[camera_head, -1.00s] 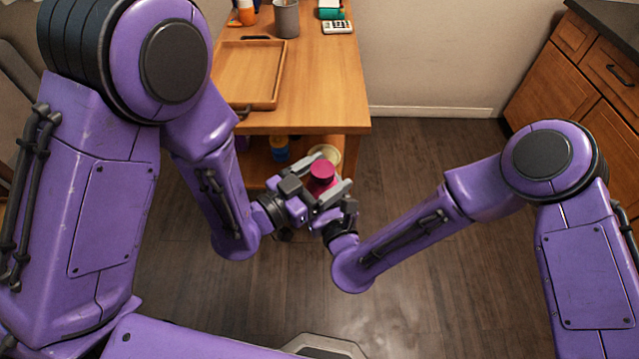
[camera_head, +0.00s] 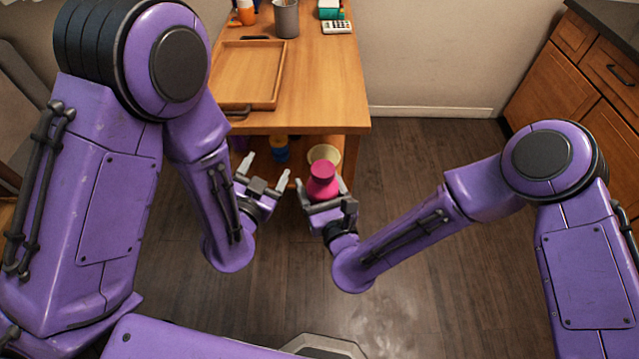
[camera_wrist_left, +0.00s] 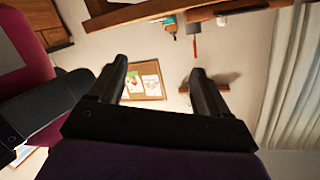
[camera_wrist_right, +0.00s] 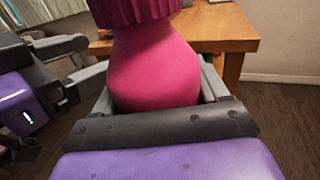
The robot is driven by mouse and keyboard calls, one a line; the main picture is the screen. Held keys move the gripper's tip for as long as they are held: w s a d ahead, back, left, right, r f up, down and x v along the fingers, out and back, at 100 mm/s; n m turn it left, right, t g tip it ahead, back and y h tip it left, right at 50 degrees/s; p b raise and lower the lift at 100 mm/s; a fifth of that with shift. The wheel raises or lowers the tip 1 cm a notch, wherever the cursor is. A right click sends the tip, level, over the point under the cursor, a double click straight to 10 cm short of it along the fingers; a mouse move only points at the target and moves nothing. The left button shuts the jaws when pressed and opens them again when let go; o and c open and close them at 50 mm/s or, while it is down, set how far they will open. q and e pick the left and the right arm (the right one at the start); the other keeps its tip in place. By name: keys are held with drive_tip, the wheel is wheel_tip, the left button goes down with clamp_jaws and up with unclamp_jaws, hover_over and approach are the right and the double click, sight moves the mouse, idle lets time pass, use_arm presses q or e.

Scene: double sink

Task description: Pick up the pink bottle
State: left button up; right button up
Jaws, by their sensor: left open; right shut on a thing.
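The pink bottle (camera_head: 321,182) with its ridged cap is upright between the fingers of my right gripper (camera_head: 323,198), in front of the table. In the right wrist view the bottle (camera_wrist_right: 152,65) fills the upper middle, and the right gripper (camera_wrist_right: 160,85) is shut on its body. My left gripper (camera_head: 263,176) is open and empty, to the left of the bottle and apart from it. In the left wrist view the open fingers (camera_wrist_left: 160,85) have nothing between them.
The wooden table (camera_head: 318,85) carries a wooden tray (camera_head: 277,88), a grey cup (camera_head: 286,18) and a calculator (camera_head: 337,27). On its lower shelf are a blue item (camera_head: 280,150) and a cream bowl (camera_head: 325,153). Wooden cabinets (camera_head: 575,80) stand at the right. The floor between is clear.

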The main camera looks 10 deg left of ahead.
sight(319, 164)
use_arm(q)
drive_tip(key=s+a+f+n+g+y, duration=0.2)
drive_tip(key=s+a+f+n+g, duration=0.25)
drive_tip(key=s+f, duration=0.45)
drive_tip(key=s+a+f+n+g+y, duration=0.1)
drive_tip(key=s+a+f+n+g, duration=0.5)
drive_tip(key=f, duration=0.5)
drive_tip(key=s+f+n+g, duration=0.1)
drive_tip(key=s+f+g, duration=0.15)
drive_tip(key=s, duration=0.65)
use_arm(e)
drive_tip(key=shift+r, duration=0.25)
wheel_tip(319, 164, up, 8)
drive_tip(key=p, duration=0.6)
drive_tip(key=shift+f, duration=0.1)
use_arm(q)
drive_tip(key=shift+y, duration=0.3)
wheel_tip(319, 164, up, 4)
drive_tip(key=shift+s+d+r, duration=0.15)
drive_tip(key=shift+r, duration=0.1)
use_arm(e)
drive_tip(key=shift+f, duration=0.15)
